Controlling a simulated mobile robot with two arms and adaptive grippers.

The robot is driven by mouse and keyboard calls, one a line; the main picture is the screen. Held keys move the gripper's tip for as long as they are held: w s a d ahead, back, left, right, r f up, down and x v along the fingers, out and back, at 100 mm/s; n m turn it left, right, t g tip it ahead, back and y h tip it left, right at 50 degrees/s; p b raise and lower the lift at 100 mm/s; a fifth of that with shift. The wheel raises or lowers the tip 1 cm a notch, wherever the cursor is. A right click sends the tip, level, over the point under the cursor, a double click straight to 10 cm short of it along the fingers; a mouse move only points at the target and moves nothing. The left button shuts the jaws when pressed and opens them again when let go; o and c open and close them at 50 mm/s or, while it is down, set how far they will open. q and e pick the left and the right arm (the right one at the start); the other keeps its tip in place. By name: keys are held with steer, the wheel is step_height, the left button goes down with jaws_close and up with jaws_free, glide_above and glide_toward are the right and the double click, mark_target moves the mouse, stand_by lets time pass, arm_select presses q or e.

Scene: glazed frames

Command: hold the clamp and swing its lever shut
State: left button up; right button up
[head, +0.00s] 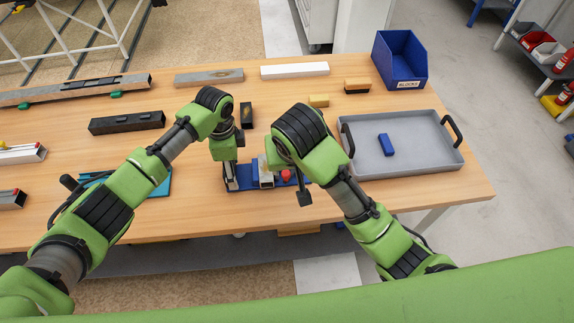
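The clamp (266,184) stands near the table's front edge, between my two arms. It shows a blue base, pale metal blocks and a red tip (286,174). Its lever cannot be made out clearly. My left gripper (231,178) points down at the clamp's left end; whether it touches or grips is too small to tell. My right gripper (304,196) hangs at the clamp's right end, mostly hidden by my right wrist; its fingers cannot be told apart.
A grey tray (436,158) with a blue block (386,145) lies at the right. A blue bin (400,60) stands behind it. A black bar (127,123), grey bar (208,77), white bar (295,70), yellow block (319,101) and brush (357,86) lie around. The wooden table (455,197) is clear at front right.

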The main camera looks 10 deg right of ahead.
stand_by(0.3)
arm_select(q)
steer(key=o, duration=1.3)
steer(key=shift+o, duration=0.8)
steer(key=shift+w+f, duration=0.1)
step_height(320, 180, up, 12)
